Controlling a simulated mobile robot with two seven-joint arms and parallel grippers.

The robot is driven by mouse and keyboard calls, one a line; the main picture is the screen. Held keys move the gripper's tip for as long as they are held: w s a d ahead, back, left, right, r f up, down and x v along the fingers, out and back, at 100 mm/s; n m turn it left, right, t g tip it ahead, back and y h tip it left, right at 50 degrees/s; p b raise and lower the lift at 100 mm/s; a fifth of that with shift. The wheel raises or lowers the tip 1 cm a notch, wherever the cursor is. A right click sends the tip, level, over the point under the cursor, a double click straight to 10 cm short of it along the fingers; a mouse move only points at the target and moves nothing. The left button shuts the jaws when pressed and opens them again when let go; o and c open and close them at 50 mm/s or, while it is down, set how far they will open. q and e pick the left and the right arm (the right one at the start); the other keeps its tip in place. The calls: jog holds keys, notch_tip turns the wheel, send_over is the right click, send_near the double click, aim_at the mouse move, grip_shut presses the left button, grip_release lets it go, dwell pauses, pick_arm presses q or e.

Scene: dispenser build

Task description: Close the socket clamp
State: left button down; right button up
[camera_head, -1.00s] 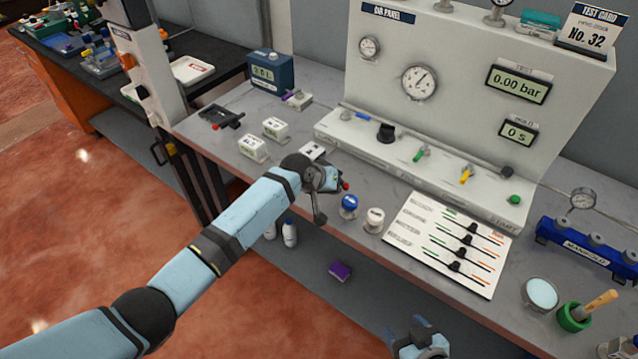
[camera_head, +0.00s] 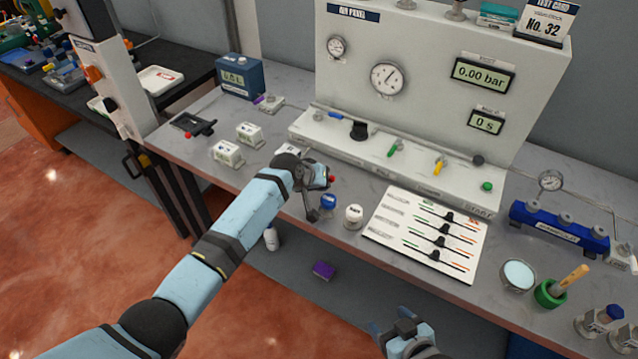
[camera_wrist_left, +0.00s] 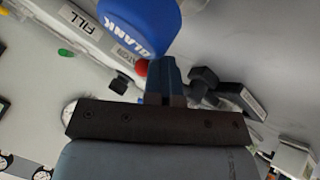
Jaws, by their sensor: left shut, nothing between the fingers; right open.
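A red ball knob (camera_head: 331,179) sits just right of my left gripper (camera_head: 318,177) at the table's front. It also shows in the left wrist view (camera_wrist_left: 141,68), beside the shut, empty fingers (camera_wrist_left: 168,72). I cannot tell whether knob and fingers touch. Black parts (camera_wrist_left: 208,82) lie right of the fingers; they may belong to the socket clamp, whose body my arm mostly hides in the head view. Another black fixture with a red-tipped handle (camera_head: 195,125) stands at the table's left. My right gripper (camera_head: 404,326) is open and empty, low in front of the table.
A blue-capped piece (camera_head: 328,203) stands close to my left gripper; its BLANK label fills the top of the wrist view (camera_wrist_left: 140,22). A white-topped piece (camera_head: 354,215) stands beside it. The slider board (camera_head: 385,225) lies to the right. The air panel (camera_head: 420,110) rises behind.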

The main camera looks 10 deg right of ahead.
pick_arm(q)
jog(key=shift+s+d+r, duration=0.1)
jog(key=shift+d+r, duration=0.1)
jog(key=shift+d, duration=0.2)
jog(key=shift+a+r, duration=0.15)
jog(key=shift+r, duration=0.2)
jog(key=a+v, duration=0.1)
jog(key=v, duration=1.2)
jog(key=shift+f, duration=0.25)
jog(key=shift+f, duration=0.1)
jog(key=s+a+f+n+t+y, duration=0.1)
jog(key=s+a+f+t, duration=0.3)
jog(key=s+a+f, duration=0.9)
jog(key=s+a+f+t+y, duration=0.1)
jog(key=s+a, duration=0.3)
jog(key=s, duration=0.5)
jog(key=s+a+f+m+t+y, duration=0.1)
jog(key=s+a+f, duration=0.2)
jog(key=s, duration=0.6)
jog(key=shift+a+f+t+y, duration=0.3)
jog(key=shift+a+f, duration=0.05)
jog(key=shift+a, duration=0.75)
